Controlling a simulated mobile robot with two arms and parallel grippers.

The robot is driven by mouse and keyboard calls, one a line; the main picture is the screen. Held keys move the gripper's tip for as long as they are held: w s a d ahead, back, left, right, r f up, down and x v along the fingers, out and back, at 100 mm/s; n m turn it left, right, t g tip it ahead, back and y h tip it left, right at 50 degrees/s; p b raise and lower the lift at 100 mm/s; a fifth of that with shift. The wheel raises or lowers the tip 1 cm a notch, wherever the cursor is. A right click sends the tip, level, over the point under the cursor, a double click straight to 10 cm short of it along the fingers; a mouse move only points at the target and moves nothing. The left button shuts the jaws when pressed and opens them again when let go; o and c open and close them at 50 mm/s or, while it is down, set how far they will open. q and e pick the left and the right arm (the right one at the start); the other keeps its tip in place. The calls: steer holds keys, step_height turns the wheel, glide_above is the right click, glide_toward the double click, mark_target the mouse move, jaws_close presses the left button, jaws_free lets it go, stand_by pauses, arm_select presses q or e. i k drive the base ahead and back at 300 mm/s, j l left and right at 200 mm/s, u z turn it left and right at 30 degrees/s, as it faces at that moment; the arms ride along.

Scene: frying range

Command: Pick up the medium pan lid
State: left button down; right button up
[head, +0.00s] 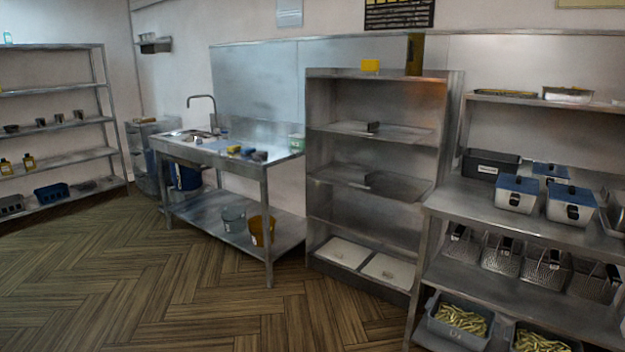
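I cannot single out a medium pan lid for certain. A steel open cabinet (445,130) stands in the middle. On its bottom shelf lie two pale flat rectangular pieces side by side, a left one (342,252) and a right one (388,270), each with a small mark or handle in its middle; they may be lids. Flat grey trays or sheets lie on its upper shelf (398,132) and middle shelf (400,187), with small dark pieces on them. Neither of my grippers is in view.
A steel sink table (285,165) stands left of the cabinet, with a grey bucket (234,219) and an orange bucket (262,230) below. A rack (450,190) at right holds blue-lidded containers (517,193), wire baskets (500,255) and food bins (462,322). The wooden floor at left is clear.

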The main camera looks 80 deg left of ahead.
mark_target(404, 189)
steer(key=u, duration=2.3)
steer(key=i+j+u, duration=0.1)
steer(key=u, duration=0.15)
steer(key=i+j+u, duration=0.3)
steer(key=i, duration=0.85)
steer(key=i+j+u, duration=0.1)
steer(key=i+u, duration=0.2)
steer(key=i, duration=0.85)
